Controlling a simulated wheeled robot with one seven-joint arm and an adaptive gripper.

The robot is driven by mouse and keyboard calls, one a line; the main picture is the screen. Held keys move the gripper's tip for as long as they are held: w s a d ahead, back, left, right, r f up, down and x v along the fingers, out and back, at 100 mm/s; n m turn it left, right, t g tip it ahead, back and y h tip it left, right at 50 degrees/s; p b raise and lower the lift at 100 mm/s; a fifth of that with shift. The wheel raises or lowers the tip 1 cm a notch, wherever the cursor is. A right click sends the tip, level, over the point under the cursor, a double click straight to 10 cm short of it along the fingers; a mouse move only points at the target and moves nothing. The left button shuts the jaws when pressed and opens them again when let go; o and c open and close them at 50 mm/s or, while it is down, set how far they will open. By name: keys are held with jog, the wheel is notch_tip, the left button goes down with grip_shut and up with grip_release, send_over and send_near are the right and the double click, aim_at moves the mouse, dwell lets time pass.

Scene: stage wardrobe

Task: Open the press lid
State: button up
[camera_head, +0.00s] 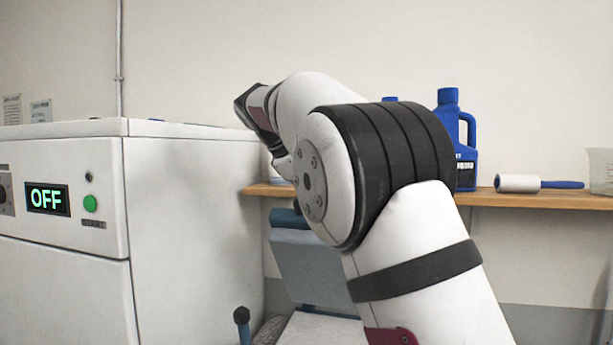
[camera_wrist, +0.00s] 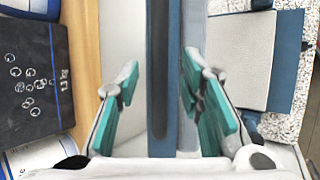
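In the head view, part of the press shows low behind my arm: a grey-blue tilted panel (camera_head: 308,268) that looks like its lid, above a pale lower surface (camera_head: 322,328). My arm hides the rest. In the wrist view, my gripper (camera_wrist: 163,88) is open, its teal fingers well apart. A long blue-grey bar with a dark stripe (camera_wrist: 160,105) runs between the fingers in the picture. I cannot tell its depth or whether it belongs to the lid. My gripper's fingers are hidden in the head view.
A white machine (camera_head: 190,200) reading OFF stands at left, close to my wrist. A wooden shelf (camera_head: 540,199) holds a blue jug (camera_head: 466,160) and a lint roller (camera_head: 520,184). A dark-knobbed lever (camera_head: 241,316) stands beside the machine. The wrist view shows a dark printed item (camera_wrist: 35,85).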

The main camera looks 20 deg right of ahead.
jog(key=v, duration=0.9)
jog(key=shift+a+r, duration=0.1)
jog(key=s+d+f+m+t+y, duration=0.1)
jog(key=s+d+f+m+y, duration=0.15)
jog(key=s, duration=0.45)
jog(key=s+d+f+m+y, duration=0.1)
jog(key=s+f+y, duration=0.15)
jog(key=s, duration=0.45)
jog(key=s+a+f+m+t+y, duration=0.1)
jog(key=s+a+f+m, duration=0.2)
jog(key=s+f, duration=0.6)
jog(key=s+a+f+m+t+y, duration=0.1)
jog(key=s+a+f+m, duration=0.2)
jog(key=s+f, duration=0.7)
jog(key=shift+s+y, duration=0.4)
jog(key=shift+s, duration=0.35)
